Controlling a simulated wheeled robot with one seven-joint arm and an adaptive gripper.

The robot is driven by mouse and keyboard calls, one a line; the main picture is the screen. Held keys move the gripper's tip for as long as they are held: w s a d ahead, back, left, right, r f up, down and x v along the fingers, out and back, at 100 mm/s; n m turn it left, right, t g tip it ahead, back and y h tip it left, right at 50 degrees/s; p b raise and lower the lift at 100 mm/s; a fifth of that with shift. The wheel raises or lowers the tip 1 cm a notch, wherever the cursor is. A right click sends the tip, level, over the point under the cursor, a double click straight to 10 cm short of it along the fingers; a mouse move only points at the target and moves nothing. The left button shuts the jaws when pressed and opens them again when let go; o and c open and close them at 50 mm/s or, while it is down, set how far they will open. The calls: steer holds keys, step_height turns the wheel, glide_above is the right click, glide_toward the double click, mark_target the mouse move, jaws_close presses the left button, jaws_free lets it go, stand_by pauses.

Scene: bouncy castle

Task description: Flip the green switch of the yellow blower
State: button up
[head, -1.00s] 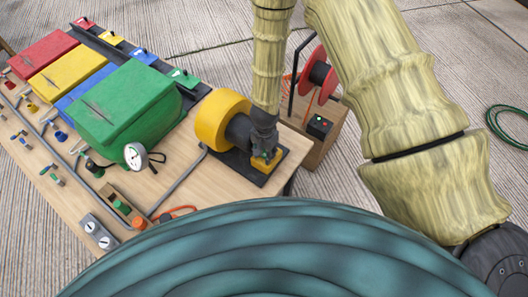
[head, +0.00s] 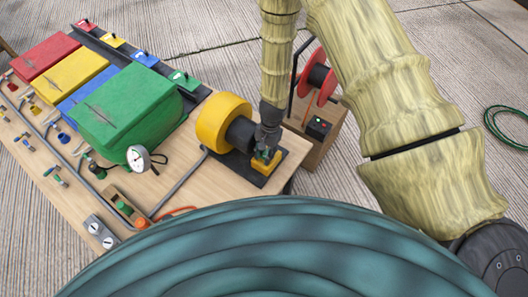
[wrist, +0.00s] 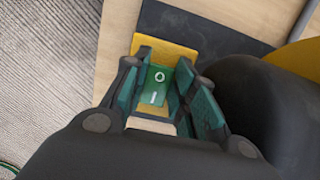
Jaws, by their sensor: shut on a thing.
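The yellow blower (head: 222,120) lies on a dark base plate near the table's right end. Its yellow switch box (head: 266,166) is on the same plate, and the box also shows in the wrist view (wrist: 168,47). The green switch (wrist: 157,84) is on top of the box, with a white O and I on it. My gripper (head: 266,152) points down over the box. In the wrist view, my gripper's two dark green fingers (wrist: 162,90) stand on either side of the switch, closed in on it. The fingers hide part of the switch's sides.
A large green box (head: 125,105) and blue, yellow and red boxes stand to the left on the table. A pressure gauge (head: 138,158), pipes and valves are in front. A wooden stand (head: 318,138) with a red reel (head: 318,80) is just right of the table.

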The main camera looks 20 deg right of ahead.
steer(key=shift+w+d+g+y, duration=0.1)
steer(key=shift+d+g+y, duration=0.1)
steer(key=shift+g+y, duration=0.5)
steer(key=o, duration=0.7)
steer(key=shift+o, duration=0.2)
steer(key=shift+r, duration=0.2)
steer(key=v, duration=1.1)
steer(key=shift+d+r, duration=0.25)
steer(key=shift+r, duration=0.1)
